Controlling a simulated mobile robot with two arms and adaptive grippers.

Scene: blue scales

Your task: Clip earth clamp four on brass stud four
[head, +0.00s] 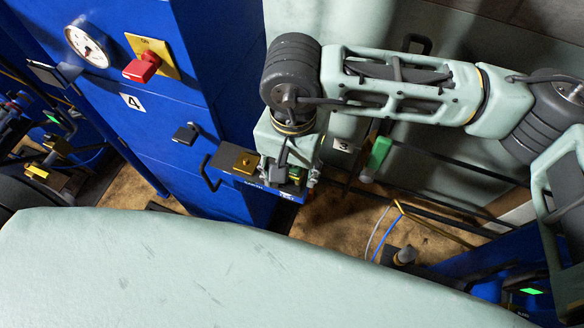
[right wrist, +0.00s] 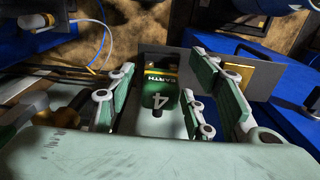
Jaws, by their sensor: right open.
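Green earth clamp four (right wrist: 161,92), marked "4" with a yellow "EARTH" band, stands between the fingers of my right gripper (right wrist: 160,78) in the right wrist view. The fingers are open, with gaps on both sides of the clamp. In the head view my right gripper (head: 287,172) is over the small shelf of cabinet 4, and a little green shows among its fingers. A brass block (head: 246,162) lies on that shelf, left of the gripper; brass also shows in the right wrist view (right wrist: 237,78). I cannot make out the stud or the clamp's jaws. My left gripper is not in view.
Blue cabinet 4 (head: 150,125) carries a gauge (head: 87,46), a red switch (head: 142,67) and a black handle (head: 207,172). A green-handled thing (head: 379,153) hangs near a "3" label, right of my gripper. Blue and yellow cables (head: 385,228) run below.

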